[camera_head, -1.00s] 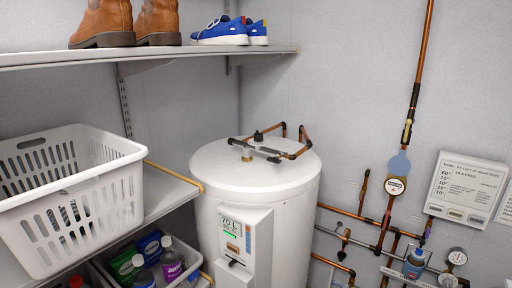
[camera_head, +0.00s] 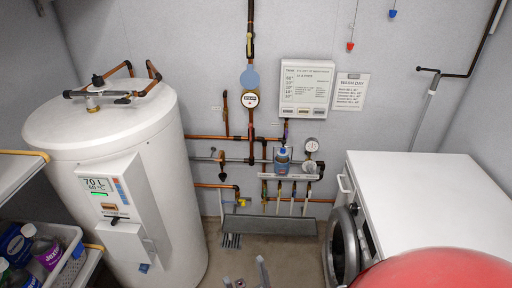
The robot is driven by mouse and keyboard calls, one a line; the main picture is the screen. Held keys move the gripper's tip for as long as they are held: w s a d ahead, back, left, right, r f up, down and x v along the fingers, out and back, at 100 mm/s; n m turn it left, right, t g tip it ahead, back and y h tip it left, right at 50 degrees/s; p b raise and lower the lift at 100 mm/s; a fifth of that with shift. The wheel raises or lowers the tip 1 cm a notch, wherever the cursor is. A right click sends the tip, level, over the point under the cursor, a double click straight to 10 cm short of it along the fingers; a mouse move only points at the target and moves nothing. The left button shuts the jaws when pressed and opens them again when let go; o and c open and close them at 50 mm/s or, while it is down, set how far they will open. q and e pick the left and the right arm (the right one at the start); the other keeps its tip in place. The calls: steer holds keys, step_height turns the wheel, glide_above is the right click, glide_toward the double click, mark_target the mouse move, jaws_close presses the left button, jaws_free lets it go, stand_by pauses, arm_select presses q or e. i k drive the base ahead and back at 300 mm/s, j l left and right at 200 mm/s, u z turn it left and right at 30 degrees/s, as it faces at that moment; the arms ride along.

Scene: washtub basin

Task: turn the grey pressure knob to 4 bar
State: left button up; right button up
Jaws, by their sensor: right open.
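A round white pressure gauge (camera_head: 312,145) is on the back wall's pipework, right of the blue-capped bottle. A small dark fitting (camera_head: 311,168) is just below the gauge. I cannot tell for sure whether it is the grey knob, and the dial reading is too small to make out. My right gripper (camera_head: 245,274) just enters at the bottom edge. Its grey fingers are apart with nothing seen between them, well below the gauge in the picture. My left gripper is not in view.
A white water heater (camera_head: 150,135) stands left. A white-topped washing machine (camera_head: 420,195) stands right, with a large red rounded shape (camera_head: 435,272) in front of it. Floor (camera_head: 285,252) shows between heater and machine.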

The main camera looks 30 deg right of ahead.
mark_target(309, 168)
steer(key=z, duration=1.45)
steer(key=i+j+z, duration=0.1)
steer(key=i, duration=0.35)
steer(key=i+j, duration=0.25)
steer(key=i, duration=0.15)
steer(key=i+j+z, duration=0.15)
steer(key=i, duration=0.3)
steer(key=i+j+z, duration=0.1)
steer(key=i+j, duration=0.2)
steer(key=i, duration=0.15)
